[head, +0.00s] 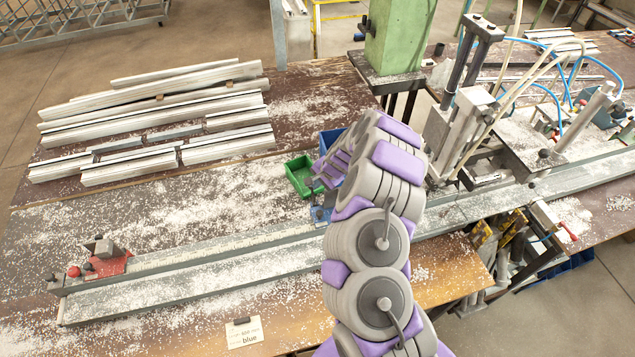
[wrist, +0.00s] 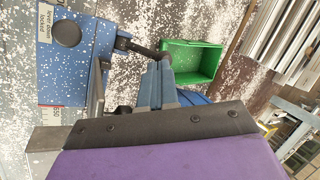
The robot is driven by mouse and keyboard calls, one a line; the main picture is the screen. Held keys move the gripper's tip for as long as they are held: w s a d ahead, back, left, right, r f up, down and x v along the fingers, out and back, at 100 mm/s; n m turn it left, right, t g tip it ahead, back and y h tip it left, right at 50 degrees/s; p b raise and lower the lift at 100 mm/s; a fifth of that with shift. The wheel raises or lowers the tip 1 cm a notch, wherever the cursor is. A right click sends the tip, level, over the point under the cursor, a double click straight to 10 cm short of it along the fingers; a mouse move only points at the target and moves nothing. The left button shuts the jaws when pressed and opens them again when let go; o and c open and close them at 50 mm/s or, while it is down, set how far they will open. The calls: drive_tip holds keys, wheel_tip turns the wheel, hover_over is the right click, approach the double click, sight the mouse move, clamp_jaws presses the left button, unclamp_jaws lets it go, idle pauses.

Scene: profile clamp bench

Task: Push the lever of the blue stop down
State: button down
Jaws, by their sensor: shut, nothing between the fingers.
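The blue stop (head: 320,214) sits on the rail near the middle of the bench in the head view, partly hidden by my arm. In the wrist view the blue stop (wrist: 75,52) is a blue block with a round black knob and white labels. A dark lever (wrist: 140,47) sticks out from its side toward the green bin. My gripper (head: 322,178) is shut and empty, just above and behind the stop in the head view. In the wrist view its purple and black body fills the bottom. I cannot tell whether it touches the lever.
A green bin (head: 300,175) and a blue bin (head: 329,139) stand close behind the stop. A long grey rail (head: 190,276) runs along the bench, with a red stop (head: 108,264) at its left end. Metal profiles (head: 150,110) lie at the back left. Clamp machinery (head: 465,125) stands right.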

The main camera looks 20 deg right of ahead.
drive_tip(key=shift+w+p, duration=0.25)
drive_tip(key=shift+p, duration=0.05)
drive_tip(key=shift+w+f+g, duration=0.1)
drive_tip(key=shift+g, duration=0.3)
drive_tip(key=w+f+g, duration=0.1)
drive_tip(key=g, duration=0.1)
drive_tip(key=w+f+g, duration=0.1)
drive_tip(key=w+g, duration=0.1)
drive_tip(key=shift+w+m, duration=0.1)
drive_tip(key=shift+m, duration=0.3)
idle(0.4)
drive_tip(key=shift+w+f, duration=0.2)
drive_tip(key=shift+w+f+b, duration=0.8)
drive_tip(key=shift+f+b, duration=0.3)
drive_tip(key=shift+b, duration=0.75)
